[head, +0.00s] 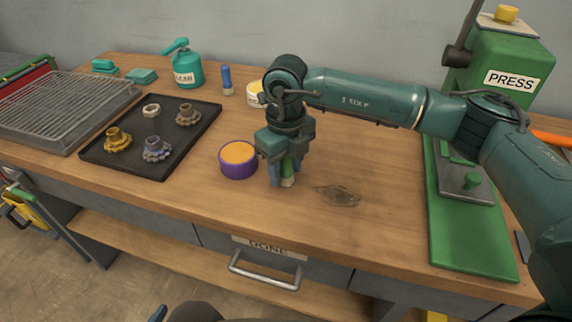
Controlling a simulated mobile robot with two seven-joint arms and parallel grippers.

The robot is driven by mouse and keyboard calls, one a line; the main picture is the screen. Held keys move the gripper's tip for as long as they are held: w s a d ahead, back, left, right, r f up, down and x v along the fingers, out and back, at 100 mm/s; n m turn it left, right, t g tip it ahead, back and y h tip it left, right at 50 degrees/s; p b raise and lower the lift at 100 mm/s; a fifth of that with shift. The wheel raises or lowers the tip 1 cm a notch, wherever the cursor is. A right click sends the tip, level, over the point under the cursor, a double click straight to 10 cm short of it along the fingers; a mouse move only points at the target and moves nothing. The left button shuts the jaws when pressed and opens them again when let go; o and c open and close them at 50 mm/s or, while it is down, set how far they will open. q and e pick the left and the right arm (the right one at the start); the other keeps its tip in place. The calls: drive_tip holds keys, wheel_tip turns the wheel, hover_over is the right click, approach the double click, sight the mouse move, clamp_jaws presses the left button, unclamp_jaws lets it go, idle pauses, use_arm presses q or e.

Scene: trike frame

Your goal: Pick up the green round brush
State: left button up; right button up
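My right gripper (285,176) points straight down over the middle of the workbench, its fingertips close to the wood. A small upright thing with a green upper part and a pale lower end, which looks like the green round brush (288,177), shows between the fingers. Its top is hidden by the gripper. I cannot tell whether the fingers press on it or only stand around it, nor whether it touches the bench. My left gripper is not in view.
A purple tub with orange content (238,169) stands just left of the gripper. A black tray (182,150) holds several gears. A white tub (254,97) and blue marker-like thing (227,80) stand behind. A green press (470,230) is at right. Bare wood lies in front.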

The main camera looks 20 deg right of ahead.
drive_tip(key=c, duration=0.8)
wheel_tip(320, 180, up, 10)
drive_tip(key=shift+r, duration=0.1)
